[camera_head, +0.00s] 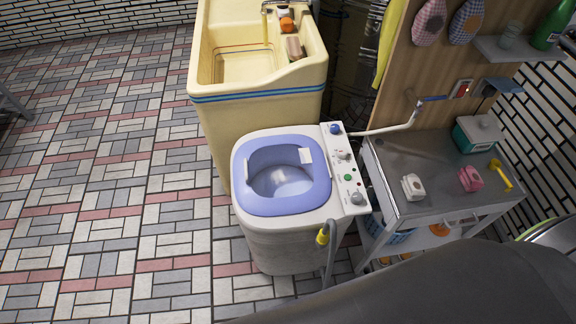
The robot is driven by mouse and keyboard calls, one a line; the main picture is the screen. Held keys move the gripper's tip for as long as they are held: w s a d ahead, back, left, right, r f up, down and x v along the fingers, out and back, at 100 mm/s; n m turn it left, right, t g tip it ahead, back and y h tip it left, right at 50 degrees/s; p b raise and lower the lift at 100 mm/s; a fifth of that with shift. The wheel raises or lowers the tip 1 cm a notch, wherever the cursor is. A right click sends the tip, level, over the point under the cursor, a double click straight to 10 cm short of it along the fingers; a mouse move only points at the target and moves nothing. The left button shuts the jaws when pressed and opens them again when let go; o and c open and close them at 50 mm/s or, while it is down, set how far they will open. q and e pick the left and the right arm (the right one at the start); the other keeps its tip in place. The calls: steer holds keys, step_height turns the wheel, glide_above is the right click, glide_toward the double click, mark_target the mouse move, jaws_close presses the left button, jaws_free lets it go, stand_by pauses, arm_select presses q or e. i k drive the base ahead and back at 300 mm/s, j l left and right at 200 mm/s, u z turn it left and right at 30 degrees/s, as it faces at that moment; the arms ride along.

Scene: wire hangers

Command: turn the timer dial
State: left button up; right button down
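A small washing machine (262,228) with a blue rim around its open tub (280,180) stands upright in the middle of the view. Its narrow white control panel (350,176) runs along the right side of the tub. The panel carries a blue knob (335,128) at the far end, a grey knob (344,155) below it, small green and red buttons, and a larger grey dial (356,198) at the near end. The markings are too small to read, so I cannot tell which is the timer dial. Neither gripper is in view.
A cream sink (258,95) stands behind the washer. A metal table (420,155) at right holds a white item (412,187), a pink item (470,179) and a teal box (478,133). A hose with a yellow end (322,237) hangs at the washer's front.

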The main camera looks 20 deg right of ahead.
mark_target(343, 152)
steer(key=z, duration=0.5)
steer(key=k+l+z, duration=0.1)
steer(key=l+z, duration=0.35)
steer(key=l, duration=0.2)
steer(key=k, duration=0.05)
